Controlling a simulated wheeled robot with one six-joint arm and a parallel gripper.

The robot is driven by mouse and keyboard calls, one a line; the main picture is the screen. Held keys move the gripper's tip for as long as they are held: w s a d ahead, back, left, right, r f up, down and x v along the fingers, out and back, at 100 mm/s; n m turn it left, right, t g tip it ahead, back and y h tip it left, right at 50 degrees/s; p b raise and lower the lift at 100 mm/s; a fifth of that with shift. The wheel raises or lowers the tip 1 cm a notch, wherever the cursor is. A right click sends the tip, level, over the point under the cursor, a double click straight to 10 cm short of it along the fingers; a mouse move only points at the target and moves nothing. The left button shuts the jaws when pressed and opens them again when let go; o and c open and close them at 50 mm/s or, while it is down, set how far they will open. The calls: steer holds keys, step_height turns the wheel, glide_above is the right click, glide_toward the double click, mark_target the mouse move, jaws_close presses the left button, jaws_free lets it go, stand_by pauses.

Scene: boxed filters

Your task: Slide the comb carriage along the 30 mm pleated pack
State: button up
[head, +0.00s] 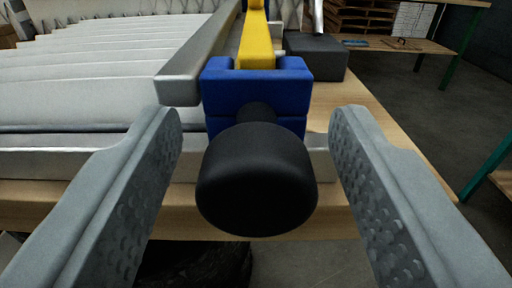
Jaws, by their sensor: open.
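The comb carriage shows as a blue block (256,90) with a yellow bar (255,38) running back from its top. A black round knob (257,180) sticks out of the block toward me. My gripper (258,150) is open, with one grey textured finger on each side of the knob and a visible gap on both sides. The white pleated pack (85,85) lies to the left on the wooden table, its folds running across. A grey metal bar (195,60) runs back just left of the carriage. The carriage's underside is hidden behind the knob.
A metal rail (60,165) runs along the near edge of the wooden table (375,130). A dark grey box (316,56) stands behind the carriage at right. Farther back is a bench (395,44) with stacked items. Concrete floor is open at right.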

steer(key=s, duration=1.7)
steer(key=shift+s, duration=0.2)
